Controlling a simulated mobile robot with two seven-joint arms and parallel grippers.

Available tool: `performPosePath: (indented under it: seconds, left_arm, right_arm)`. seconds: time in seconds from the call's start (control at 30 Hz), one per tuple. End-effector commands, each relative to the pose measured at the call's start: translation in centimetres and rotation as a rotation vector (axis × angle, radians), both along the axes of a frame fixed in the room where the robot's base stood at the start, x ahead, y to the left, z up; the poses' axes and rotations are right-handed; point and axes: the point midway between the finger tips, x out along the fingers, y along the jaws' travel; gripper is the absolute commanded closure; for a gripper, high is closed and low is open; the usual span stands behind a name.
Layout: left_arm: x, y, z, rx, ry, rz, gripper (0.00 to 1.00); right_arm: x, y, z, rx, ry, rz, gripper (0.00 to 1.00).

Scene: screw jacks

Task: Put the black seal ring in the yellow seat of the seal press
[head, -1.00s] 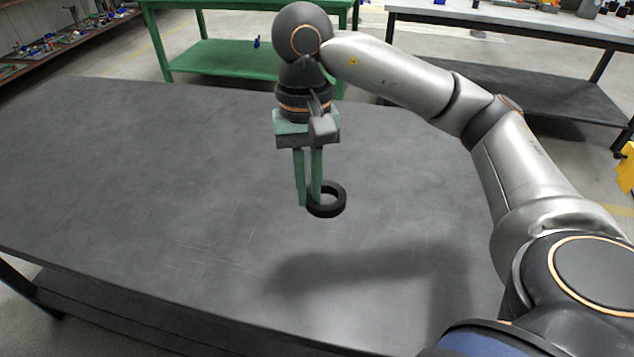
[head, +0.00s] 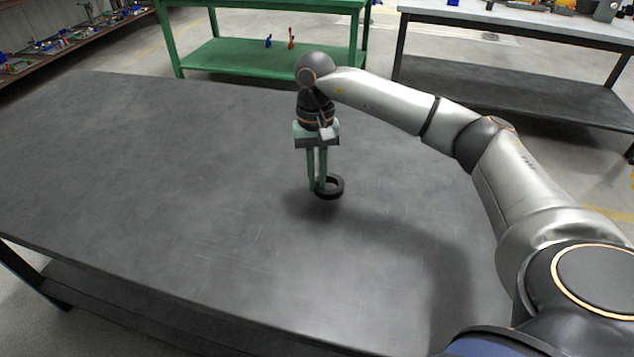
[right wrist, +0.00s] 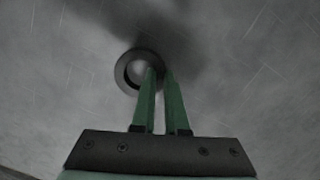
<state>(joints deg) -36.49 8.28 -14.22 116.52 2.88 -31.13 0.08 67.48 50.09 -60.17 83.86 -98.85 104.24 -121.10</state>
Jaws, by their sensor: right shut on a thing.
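The black seal ring (head: 336,187) hangs at the fingertips of my right gripper (head: 318,188), above the dark table. The green fingers are shut on the ring's wall, one finger inside the hole and one outside. In the right wrist view the ring (right wrist: 122,70) shows at the tips of the fingers (right wrist: 160,74), its open hole facing the camera. The seal press and its yellow seat are not in these views. My left gripper is not in view.
The dark grey table (head: 150,190) is bare around the ring. Behind it stand a green bench (head: 240,58) with small blue and red items on its lower shelf and a grey-topped bench (head: 520,20). A shelf with small parts (head: 60,45) is at the far left.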

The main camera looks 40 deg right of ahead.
Motion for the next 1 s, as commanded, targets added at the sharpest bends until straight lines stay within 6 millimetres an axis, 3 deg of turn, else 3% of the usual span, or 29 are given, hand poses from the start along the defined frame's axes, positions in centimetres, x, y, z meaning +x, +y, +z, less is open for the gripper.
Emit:
performPosePath:
  seconds: [0.1, 0.47, 0.5, 0.73, 1.0]
  left_arm:
    - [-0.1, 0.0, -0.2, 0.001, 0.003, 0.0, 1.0]
    - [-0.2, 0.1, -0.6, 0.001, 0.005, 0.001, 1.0]
    - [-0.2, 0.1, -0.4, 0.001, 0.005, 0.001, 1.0]
    - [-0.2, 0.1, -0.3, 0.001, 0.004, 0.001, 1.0]
    - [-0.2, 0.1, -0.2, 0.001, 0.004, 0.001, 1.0]
  right_arm:
    - [-0.1, 0.0, -1.5, 0.0, 0.002, -0.001, 1.0]
    - [0.0, 0.0, -2.0, 0.0, 0.0, -0.001, 1.0]
    - [0.0, 0.0, -1.9, 0.001, 0.0, -0.001, 0.85]
    - [0.0, 0.0, -1.8, 0.0, 0.0, -0.001, 0.59]
    - [0.0, 0.0, -1.7, 0.001, 0.0, -0.001, 0.59]
